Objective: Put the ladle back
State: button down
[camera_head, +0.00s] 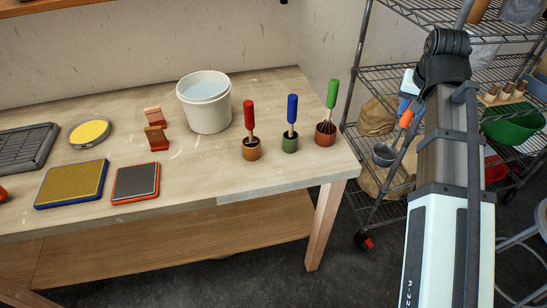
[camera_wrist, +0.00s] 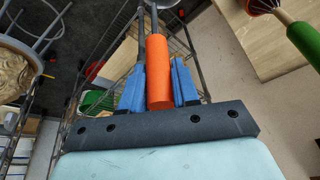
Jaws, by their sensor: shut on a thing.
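My gripper (camera_wrist: 157,72) has blue fingers and is shut on the orange handle (camera_wrist: 157,70) of the ladle. In the head view the orange handle (camera_head: 406,118) shows at the right, past the table's right end, beside my gripper (camera_head: 408,95). The ladle's shaft slants down and left to a grey bowl (camera_head: 384,154), hanging in front of the shelving. In the wrist view the shaft runs to the top edge, where the bowl is mostly cut off.
On the table (camera_head: 215,160) stand a white bucket (camera_head: 207,112) of pale blue liquid and small pots holding red (camera_head: 249,115), blue (camera_head: 292,108) and green-handled (camera_head: 332,94) tools. Flat pads (camera_head: 72,184) lie at left. A wire shelf rack (camera_head: 385,75) stands close behind the ladle.

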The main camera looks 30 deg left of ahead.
jog(key=s+a+r+n+g+y, duration=0.1)
jog(key=s+a+r+n, duration=0.25)
jog(key=s+a, duration=0.45)
jog(key=s+a+r+n+y, duration=0.1)
jog(key=s+a+r+n, duration=0.3)
jog(key=a, duration=0.8)
jog(key=s+a+r+n+g, duration=0.15)
jog(key=s+a+r, duration=0.25)
jog(key=s+a, duration=0.45)
jog(key=s+a+f+n+y, duration=0.1)
jog(key=s+a+f+n, duration=0.15)
jog(key=a, duration=0.85)
jog(key=s+a+f+n, duration=0.2)
jog(key=s+a+f, duration=0.2)
jog(key=a, duration=0.7)
notch_tip(320, 180, down, 9)
jog(key=shift+g, duration=0.45)
jog(key=shift+s+d+f, duration=0.1)
jog(key=shift+f, duration=0.05)
jog(key=c, duration=0.8)
grip_release()
jog(key=shift+c, duration=0.2)
jog(key=v, duration=1.2)
